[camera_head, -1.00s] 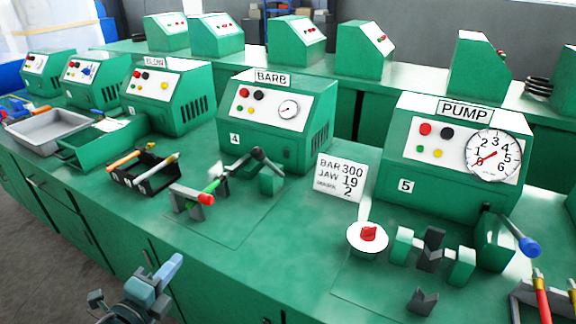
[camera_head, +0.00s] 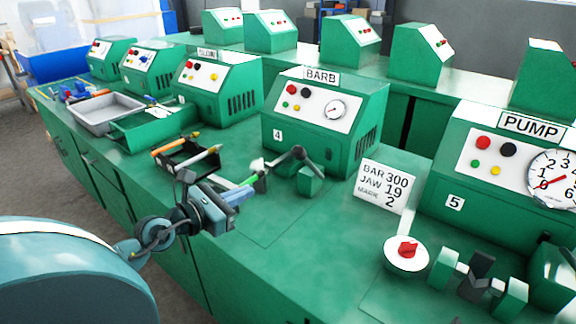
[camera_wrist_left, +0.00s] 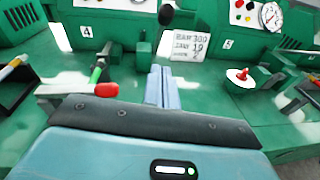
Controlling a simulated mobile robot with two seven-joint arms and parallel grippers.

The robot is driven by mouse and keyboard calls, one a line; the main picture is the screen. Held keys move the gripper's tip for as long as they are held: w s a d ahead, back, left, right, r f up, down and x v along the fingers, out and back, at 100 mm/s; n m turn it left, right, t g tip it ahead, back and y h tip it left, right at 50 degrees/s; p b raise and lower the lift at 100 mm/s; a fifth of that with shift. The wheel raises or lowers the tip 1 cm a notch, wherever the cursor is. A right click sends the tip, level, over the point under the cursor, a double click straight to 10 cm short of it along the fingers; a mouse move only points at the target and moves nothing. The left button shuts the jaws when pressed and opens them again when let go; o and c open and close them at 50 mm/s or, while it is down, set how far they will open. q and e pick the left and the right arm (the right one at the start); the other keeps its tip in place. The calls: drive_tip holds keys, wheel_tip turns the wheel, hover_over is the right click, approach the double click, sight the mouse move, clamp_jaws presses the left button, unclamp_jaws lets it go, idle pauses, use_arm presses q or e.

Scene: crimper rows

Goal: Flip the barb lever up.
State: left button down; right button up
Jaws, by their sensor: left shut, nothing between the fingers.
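The green barb machine (camera_head: 325,110), labelled BARB and 4, stands mid-bench in the head view. A dark bent arm with a rounded joint (camera_head: 298,152) is at its front and also shows in the wrist view (camera_wrist_left: 166,14). Below it a green rod (camera_wrist_left: 96,74) ends in a red tip (camera_wrist_left: 106,90); I cannot tell how it joins the dark arm. My left gripper (camera_head: 245,193) is shut and empty, in front of the machine. In the wrist view its fingers (camera_wrist_left: 163,88) are right of the red tip, apart in the picture. My right gripper is out of view.
A black tray of pens (camera_head: 190,158) lies left of my gripper. A card (camera_head: 384,187) stands right of the barb machine, and the pump machine (camera_head: 490,150) with a red-knobbed dial (camera_head: 406,250) is farther right.

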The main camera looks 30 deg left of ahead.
use_arm(q)
drive_tip(key=r+p+x, duration=0.3)
drive_tip(key=x, duration=0.9)
drive_tip(key=shift+w+d, duration=0.25)
drive_tip(key=shift+w, duration=0.3)
drive_tip(key=shift+w+a, duration=0.1)
